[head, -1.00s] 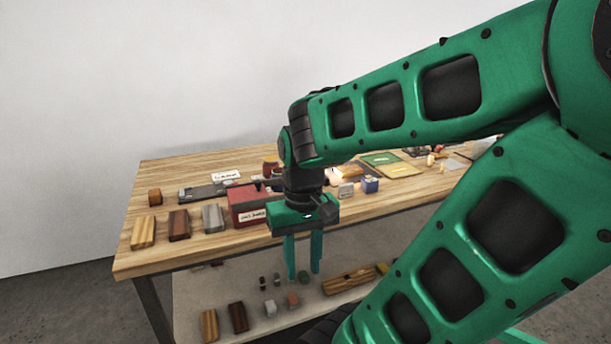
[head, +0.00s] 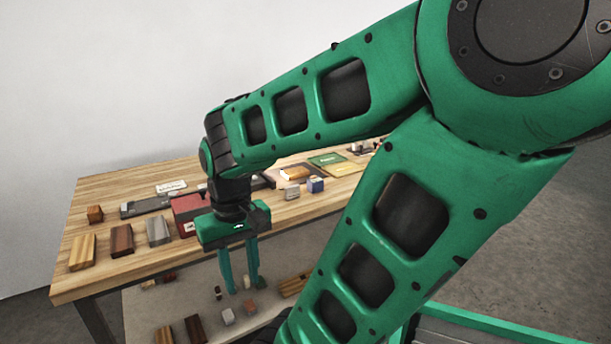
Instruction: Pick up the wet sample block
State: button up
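I cannot tell which block is the wet sample block. Along the table's (head: 100,206) left front lie a light wood block (head: 83,252), a red-brown block (head: 122,240) and a grey block (head: 158,231). My gripper (head: 246,287) points down in front of the table's front edge, right of these blocks. Its two fingers are apart with nothing seen between them.
A red box (head: 187,212) stands partly behind my gripper. A flat grey device (head: 146,206) and a white card (head: 171,187) lie behind. A small white-blue block (head: 316,185) and a green book (head: 327,160) lie farther right. A lower shelf (head: 140,305) holds several blocks.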

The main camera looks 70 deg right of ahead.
aim_at(291, 174)
jog(key=k, duration=1.4)
jog(key=z, duration=1.5)
jog(key=i, duration=2)
jog(key=u, duration=0.05)
